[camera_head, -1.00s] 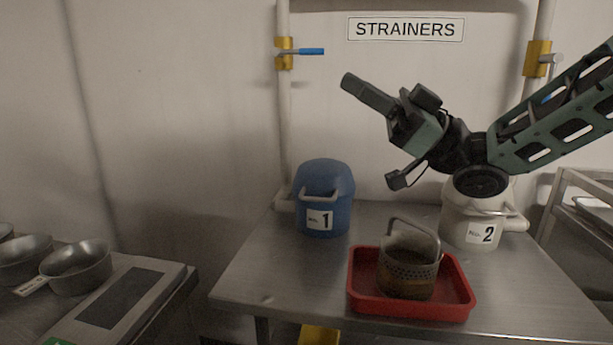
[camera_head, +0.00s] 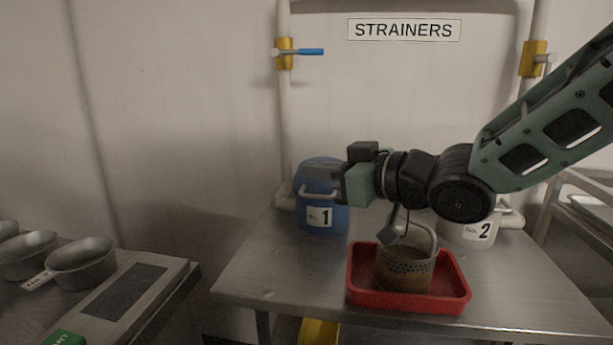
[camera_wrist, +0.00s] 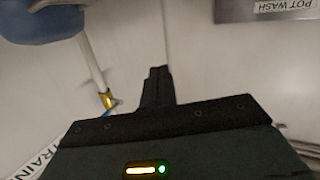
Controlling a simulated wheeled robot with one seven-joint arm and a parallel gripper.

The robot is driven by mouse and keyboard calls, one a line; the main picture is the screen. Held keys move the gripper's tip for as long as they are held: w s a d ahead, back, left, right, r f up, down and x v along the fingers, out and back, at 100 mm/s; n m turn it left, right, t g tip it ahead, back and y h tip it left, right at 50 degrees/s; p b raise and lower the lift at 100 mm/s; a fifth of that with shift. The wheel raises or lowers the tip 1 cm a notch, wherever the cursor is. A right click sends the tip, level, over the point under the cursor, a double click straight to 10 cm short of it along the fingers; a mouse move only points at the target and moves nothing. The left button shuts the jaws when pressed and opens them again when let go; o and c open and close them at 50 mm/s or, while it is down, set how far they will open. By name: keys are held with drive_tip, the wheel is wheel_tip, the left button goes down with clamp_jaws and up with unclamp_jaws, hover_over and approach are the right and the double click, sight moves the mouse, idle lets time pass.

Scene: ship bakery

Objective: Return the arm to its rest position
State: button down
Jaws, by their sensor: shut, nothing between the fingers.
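My gripper (camera_head: 322,178) is in the middle of the head view, in front of the blue pot and pointing left. In the wrist view my gripper (camera_wrist: 157,88) has its dark fingers together with nothing between them. My arm reaches in from the upper right, above the table. The strainer (camera_head: 405,268), a perforated basket with a loop handle, stands in the red tray (camera_head: 457,300) below my wrist. My wrist partly covers the view of its handle.
The blue pot marked 1 (camera_head: 321,217) and the white pot marked 2 (camera_head: 470,231) stand on the metal table (camera_head: 270,270). Pipes with valves run up the wall. Metal bowls (camera_head: 80,265) and a flat scale-like unit (camera_head: 125,290) are at left. A rack stands at right.

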drive_tip(key=s+d+f+m+g+h, duration=0.25)
drive_tip(key=s+d+f+h, duration=0.2)
drive_tip(key=s+f, duration=0.35)
drive_tip(key=s+d+f+m+g+h, duration=0.1)
drive_tip(key=s+d+f+g+h, duration=0.25)
drive_tip(key=s+f+h, duration=0.4)
drive_tip(key=s+d+f+g, duration=0.2)
drive_tip(key=s+d+g, duration=0.15)
drive_tip(key=s, duration=0.75)
wheel_tip(320, 180, down, 10)
drive_tip(key=b, duration=1)
wheel_tip(320, 180, up, 17)
drive_tip(key=p, duration=1.6)
drive_tip(key=shift+w+d+m+h+p, duration=0.15)
drive_tip(key=shift+d+m+h+p, duration=0.15)
drive_tip(key=shift+m+p, duration=0.1)
